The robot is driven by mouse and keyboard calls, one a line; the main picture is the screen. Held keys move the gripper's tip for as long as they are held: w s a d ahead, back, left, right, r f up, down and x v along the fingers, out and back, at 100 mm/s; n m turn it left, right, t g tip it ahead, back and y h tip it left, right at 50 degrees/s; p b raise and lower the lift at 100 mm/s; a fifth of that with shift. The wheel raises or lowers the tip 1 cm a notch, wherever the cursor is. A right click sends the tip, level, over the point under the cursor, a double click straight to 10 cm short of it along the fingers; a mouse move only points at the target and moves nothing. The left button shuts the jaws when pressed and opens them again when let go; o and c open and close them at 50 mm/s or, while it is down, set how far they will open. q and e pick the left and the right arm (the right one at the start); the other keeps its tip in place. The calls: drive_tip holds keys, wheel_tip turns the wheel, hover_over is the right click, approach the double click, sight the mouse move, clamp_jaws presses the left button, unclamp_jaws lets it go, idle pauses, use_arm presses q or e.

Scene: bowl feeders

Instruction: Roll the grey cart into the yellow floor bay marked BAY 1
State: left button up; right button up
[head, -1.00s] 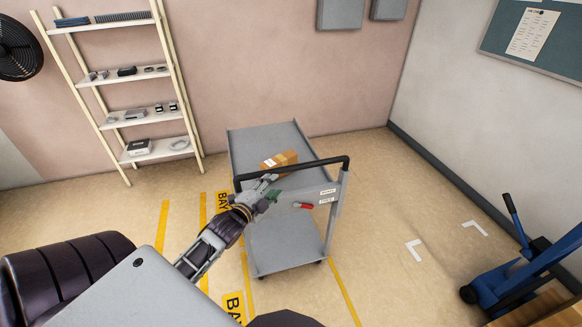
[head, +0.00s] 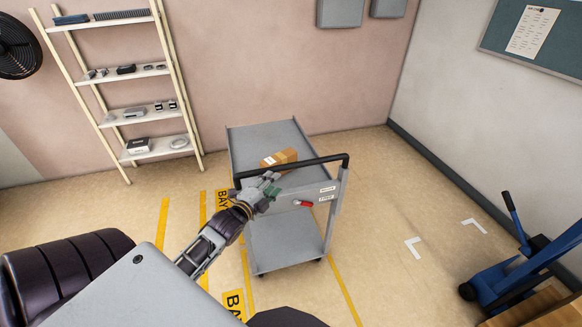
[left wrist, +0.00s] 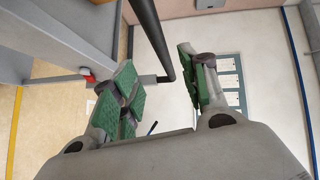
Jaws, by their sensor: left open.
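The grey cart (head: 270,145) stands upright in the middle of the head view, with a brown box (head: 279,158) on its top shelf. Its black push handle (head: 300,165) faces me, and it also crosses the left wrist view (left wrist: 151,38). My left gripper (head: 268,190) is at the handle, near its left end. In the left wrist view my open left gripper (left wrist: 158,82) has its green-padded fingers on either side of the handle bar. Yellow floor lines (head: 346,290) run beside the cart, and a yellow label (head: 233,303) reads BAY; its number is hidden. My right gripper is not in view.
A shelf rack (head: 140,85) stands against the pink wall at the back left. A blue pallet jack (head: 520,265) stands at the right. White corner marks (head: 413,247) lie on the floor between the cart and the jack, where the floor is clear.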

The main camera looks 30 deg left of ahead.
sight(289, 169)
use_arm(q)
drive_tip(key=shift+w+a+f+p, duration=0.15)
drive_tip(key=shift+w+f+p, duration=0.15)
drive_tip(key=shift+w, duration=1.95)
drive_tip(key=shift+w+a+f+p, duration=0.15)
drive_tip(key=shift+w+f+p, duration=0.15)
drive_tip(key=shift+w, duration=1.95)
drive_tip(key=shift+w+a+f+p, duration=0.2)
drive_tip(key=shift+w+f, duration=0.15)
drive_tip(key=shift+w, duration=1.9)
drive_tip(key=shift+c, duration=0.2)
clamp_jaws()
